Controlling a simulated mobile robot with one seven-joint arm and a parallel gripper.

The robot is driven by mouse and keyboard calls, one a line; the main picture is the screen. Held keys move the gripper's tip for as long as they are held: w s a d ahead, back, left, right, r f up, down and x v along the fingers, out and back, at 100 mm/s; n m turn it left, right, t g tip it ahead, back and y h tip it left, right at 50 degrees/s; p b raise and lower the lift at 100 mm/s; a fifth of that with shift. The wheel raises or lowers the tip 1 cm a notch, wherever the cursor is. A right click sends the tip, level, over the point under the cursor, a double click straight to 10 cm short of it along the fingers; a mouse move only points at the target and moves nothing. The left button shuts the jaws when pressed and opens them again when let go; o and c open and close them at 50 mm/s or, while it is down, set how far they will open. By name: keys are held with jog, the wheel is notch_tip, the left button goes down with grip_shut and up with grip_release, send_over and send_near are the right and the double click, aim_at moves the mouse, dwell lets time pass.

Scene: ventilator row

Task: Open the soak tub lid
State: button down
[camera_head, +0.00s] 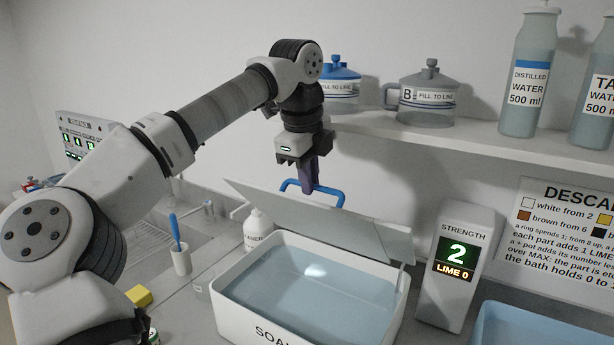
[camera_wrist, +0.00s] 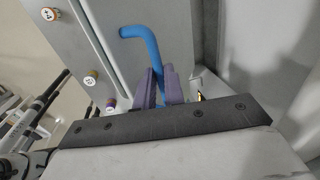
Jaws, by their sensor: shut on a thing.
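The soak tub (camera_head: 230,311) is a white rectangular basin with bluish liquid, at the lower middle of the head view. Its pale grey lid (camera_head: 365,240) stands raised and tilted back along the tub's far side, so the tub is uncovered. A blue bar handle (camera_head: 288,184) is on the lid's upper edge; it also shows in the wrist view (camera_wrist: 146,38). My gripper (camera_head: 314,188) has purple fingers and is above and behind the tub. In the wrist view its fingers (camera_wrist: 160,85) are shut on the blue handle. Part of the handle is hidden by the fingers.
A shelf (camera_head: 480,150) above the lid holds lidded pots (camera_head: 425,97) and water bottles (camera_head: 528,75). A strength display (camera_head: 455,265) stands right of the tub, beside another blue basin (camera_head: 510,320). A white bottle (camera_head: 257,231) and a brush holder (camera_head: 181,260) stand left.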

jog(key=shift+d+f, duration=0.15)
jog(key=shift+f, duration=0.2)
jog(key=c, duration=1.7)
grip_release()
jog(key=shift+w+d+f, duration=0.1)
jog(key=shift+w, duration=0.05)
jog(key=shift+o, duration=1.1)
jog(key=shift+w+d+f, duration=0.1)
jog(key=shift+w+f, duration=0.05)
jog(key=shift+w, duration=0.1)
jog(key=shift+s+a+r, duration=0.2)
jog(key=shift+s+r, duration=0.05)
jog(key=shift+r, duration=0.5)
jog(key=p+v, duration=0.1)
jog(key=v, duration=1.2)
jog(key=shift+p, duration=0.35)
jog(key=shift+d, duration=0.1)
jog(key=shift+c, duration=0.4)
